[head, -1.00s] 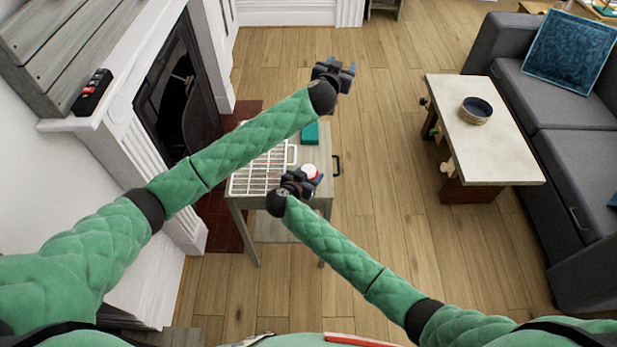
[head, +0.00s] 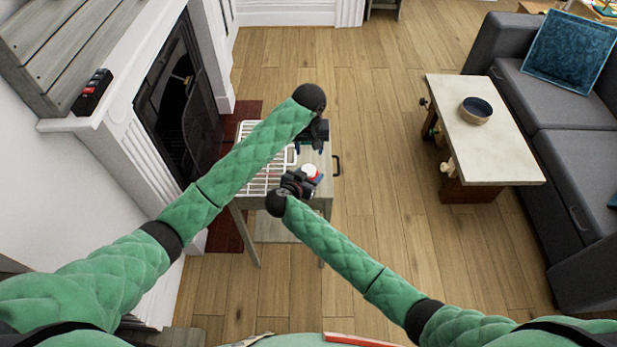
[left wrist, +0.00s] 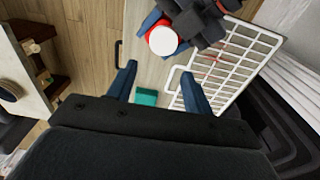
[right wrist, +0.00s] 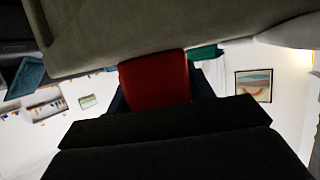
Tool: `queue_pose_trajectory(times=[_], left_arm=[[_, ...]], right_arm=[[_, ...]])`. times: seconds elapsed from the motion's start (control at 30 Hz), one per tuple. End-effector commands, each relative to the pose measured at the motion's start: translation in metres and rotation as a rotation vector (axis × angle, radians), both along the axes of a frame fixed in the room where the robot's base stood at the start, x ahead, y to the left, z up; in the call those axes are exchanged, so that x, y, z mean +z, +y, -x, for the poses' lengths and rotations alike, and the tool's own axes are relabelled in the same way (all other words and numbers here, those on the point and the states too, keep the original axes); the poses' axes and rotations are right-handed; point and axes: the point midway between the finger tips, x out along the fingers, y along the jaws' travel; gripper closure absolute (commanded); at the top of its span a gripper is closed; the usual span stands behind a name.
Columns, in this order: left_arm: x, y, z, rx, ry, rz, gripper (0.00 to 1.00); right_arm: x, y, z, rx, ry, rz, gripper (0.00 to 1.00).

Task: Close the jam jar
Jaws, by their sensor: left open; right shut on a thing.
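The jam jar, red with a round white top, shows in the head view (head: 311,171), the left wrist view (left wrist: 162,41) and the right wrist view (right wrist: 155,80). It is upright at the small table. My right gripper (head: 303,182) is shut on its side. I cannot tell whether the white disc is a lid or the jar's open mouth. My left gripper (head: 312,147) is open and empty above the table, beyond the jar; its fingers (left wrist: 160,86) point down. A teal block (left wrist: 147,97) lies below and between them; in the head view the gripper hides it.
A white wire rack (head: 262,180) lies on the table's (left wrist: 150,72) left side, beside the jar. The fireplace (head: 178,105) stands left of it. A pale coffee table (head: 485,140) with a bowl (head: 475,110) is at right, across open floor.

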Motion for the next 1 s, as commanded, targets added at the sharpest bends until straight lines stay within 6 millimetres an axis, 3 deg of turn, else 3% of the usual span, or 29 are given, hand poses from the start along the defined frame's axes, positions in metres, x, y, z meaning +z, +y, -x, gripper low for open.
queue_pose_trajectory(times=[0.17,0.57,1.0], left_arm=[[-0.001,0.002,0.010,-0.008,0.053,-0.004,0.49],[-0.005,0.002,0.010,-0.008,0.053,-0.005,0.49],[-0.059,0.003,0.010,-0.007,0.053,-0.006,0.49]], right_arm=[[0.000,0.000,0.000,0.000,0.000,0.000,1.00],[0.000,0.000,0.000,0.000,0.000,0.000,1.00],[0.000,0.000,0.000,0.000,0.000,0.000,1.00]])
